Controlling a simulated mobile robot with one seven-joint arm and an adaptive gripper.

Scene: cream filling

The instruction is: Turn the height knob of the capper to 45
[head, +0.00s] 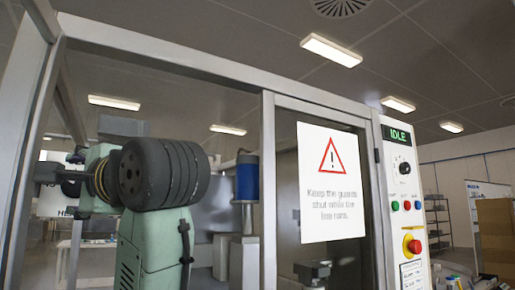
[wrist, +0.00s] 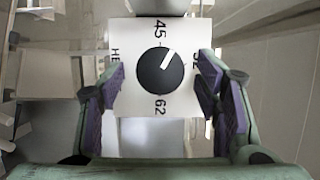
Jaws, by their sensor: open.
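In the wrist view, a round black height knob (wrist: 160,70) with a white pointer line sits on a white plate (wrist: 133,102). The plate reads 45 above the knob and 62 below it. Labels at its left and right are partly covered by the fingers. The pointer tilts up and right, off the 45 mark. My gripper (wrist: 157,82) is open, its purple-padded fingers on either side of the plate with gaps to the knob. In the head view my arm fills the left side, and the knob cannot be made out.
A metal guard frame (head: 268,190) with a warning sign (head: 333,180) stands in front. At right is a control panel (head: 384,210) reading IDLE, with a red emergency button (head: 413,245). A blue cylinder (head: 247,178) stands behind the frame, right of my arm.

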